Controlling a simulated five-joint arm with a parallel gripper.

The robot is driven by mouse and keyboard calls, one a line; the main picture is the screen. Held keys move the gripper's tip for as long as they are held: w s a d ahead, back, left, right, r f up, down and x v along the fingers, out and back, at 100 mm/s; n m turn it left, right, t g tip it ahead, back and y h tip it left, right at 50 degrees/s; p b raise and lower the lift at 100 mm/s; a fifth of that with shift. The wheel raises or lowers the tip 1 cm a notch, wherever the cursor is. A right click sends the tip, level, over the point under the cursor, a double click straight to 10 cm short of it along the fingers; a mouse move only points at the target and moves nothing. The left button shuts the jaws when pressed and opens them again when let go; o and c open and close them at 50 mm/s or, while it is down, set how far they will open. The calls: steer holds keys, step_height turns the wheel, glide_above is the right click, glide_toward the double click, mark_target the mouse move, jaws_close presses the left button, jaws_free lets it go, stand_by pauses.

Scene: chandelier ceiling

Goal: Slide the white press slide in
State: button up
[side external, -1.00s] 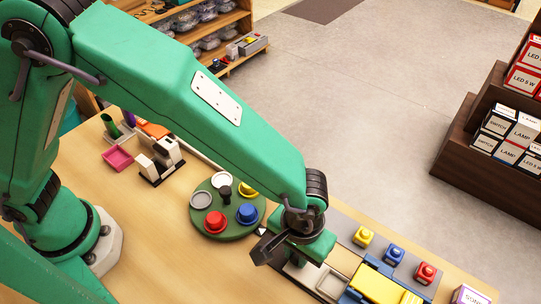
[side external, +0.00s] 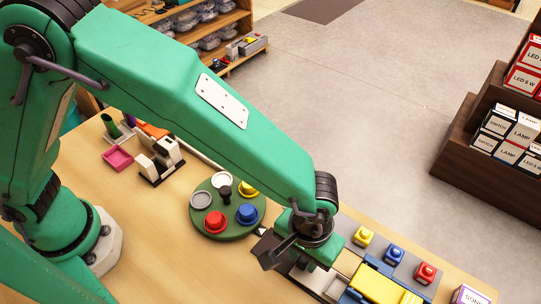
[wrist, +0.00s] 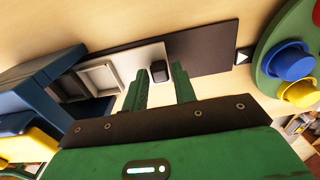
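The white press slide (wrist: 118,79) lies flat on a dark track (wrist: 207,47) in the wrist view. It has a square recess at its left end and a black knob (wrist: 159,71) at its right end. My gripper (wrist: 160,68) is open, its two green fingers on either side of the knob with small gaps showing. I cannot tell whether either finger touches it. The blue and yellow press (wrist: 40,100) stands at the slide's left end. In the side view, my gripper (side external: 300,266) is low over the slide, hiding the knob and much of the track.
A green round turntable (side external: 212,233) with coloured pieces stands left of the gripper. Yellow, blue and red buttons (side external: 395,254) sit on a grey panel behind the press. A small white box (side external: 470,295) stands at the right. The front left of the table is bare.

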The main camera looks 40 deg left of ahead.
steer(key=shift+r, duration=3.65)
steer(key=shift+o, duration=0.4)
steer(key=shift+o, duration=1)
steer(key=n, duration=0.4)
steer(key=shift+n, duration=0.3)
steer(key=n, duration=0.4)
steer(key=shift+d+r, duration=0.1)
steer(key=n, duration=0.9)
steer(key=shift+d+r, duration=0.1)
